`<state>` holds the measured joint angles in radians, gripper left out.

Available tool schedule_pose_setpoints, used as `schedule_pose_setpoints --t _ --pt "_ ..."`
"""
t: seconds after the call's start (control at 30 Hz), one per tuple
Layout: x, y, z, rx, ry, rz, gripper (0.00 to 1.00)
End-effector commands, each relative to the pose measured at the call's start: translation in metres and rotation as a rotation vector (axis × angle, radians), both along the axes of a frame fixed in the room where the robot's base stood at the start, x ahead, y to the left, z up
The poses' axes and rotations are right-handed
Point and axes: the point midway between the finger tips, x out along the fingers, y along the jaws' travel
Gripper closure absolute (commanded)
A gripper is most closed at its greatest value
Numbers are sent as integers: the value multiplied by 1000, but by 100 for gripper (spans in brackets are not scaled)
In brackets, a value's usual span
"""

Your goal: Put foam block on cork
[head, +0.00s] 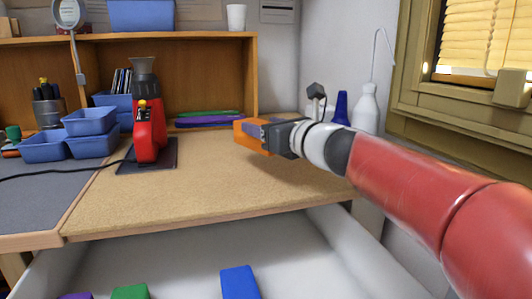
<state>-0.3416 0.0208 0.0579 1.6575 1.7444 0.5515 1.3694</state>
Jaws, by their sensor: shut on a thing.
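My gripper (266,133) reaches in from the right and is shut on an orange foam block (245,143). The block is over the back right part of the tan cork surface (210,185), in front of the shelf unit. It appears held above the cork, though the exact gap is hard to judge. The gripper hides part of the block. A blue block (239,282), a green block (130,292) and a purple block (76,296) show at the bottom, in a white drawer or bin (340,240) below the table edge.
A red machine (150,130) on a dark plate stands on the left of the cork. Blue bins (88,122) and a grey mat (35,190) lie further left. The cork's front middle is clear.

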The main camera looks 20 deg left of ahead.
Motion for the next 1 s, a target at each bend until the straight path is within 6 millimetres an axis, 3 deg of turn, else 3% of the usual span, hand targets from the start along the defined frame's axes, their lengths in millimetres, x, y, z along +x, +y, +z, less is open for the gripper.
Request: schedule_pose_setpoints --t 0.4,0.7,0.73,0.9,1.0 --pt "0 0 -53 0 0 1 68" --pt "0 0 -59 0 -2 0 68" --pt "0 0 -59 -1 -2 0 40" --pt "0 0 -59 0 -2 0 20" --pt "0 0 -59 0 -2 0 20"
